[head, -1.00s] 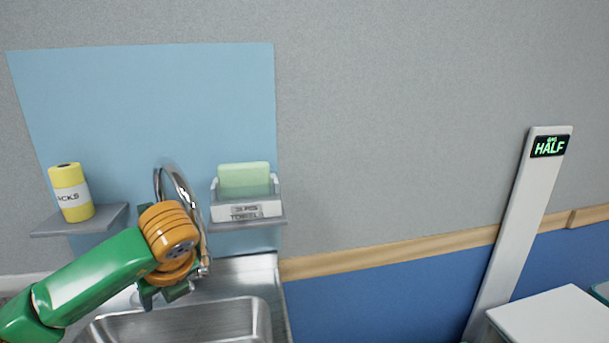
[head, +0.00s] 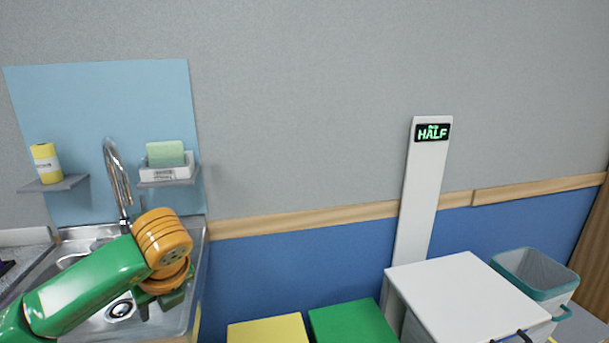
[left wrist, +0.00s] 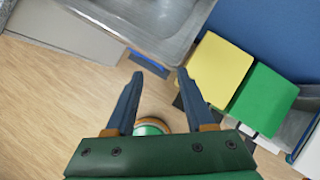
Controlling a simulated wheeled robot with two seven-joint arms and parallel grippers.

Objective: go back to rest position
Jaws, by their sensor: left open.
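My left arm comes in from the lower left of the head view, with its orange wrist in front of the sink. My left gripper (left wrist: 156,85) shows in the left wrist view with its two dark fingers apart and nothing between them. It points toward the wooden floor beside the sink. In the head view the arm's end partly hides the sink basin, and the fingertips are hard to make out. My right gripper is in neither view.
A steel sink (head: 196,235) with a tap (head: 117,178) stands at the left. Yellow (head: 268,331) and green (head: 345,322) lids, a white cabinet (head: 467,285) and a teal-rimmed bin (head: 535,273) stand right.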

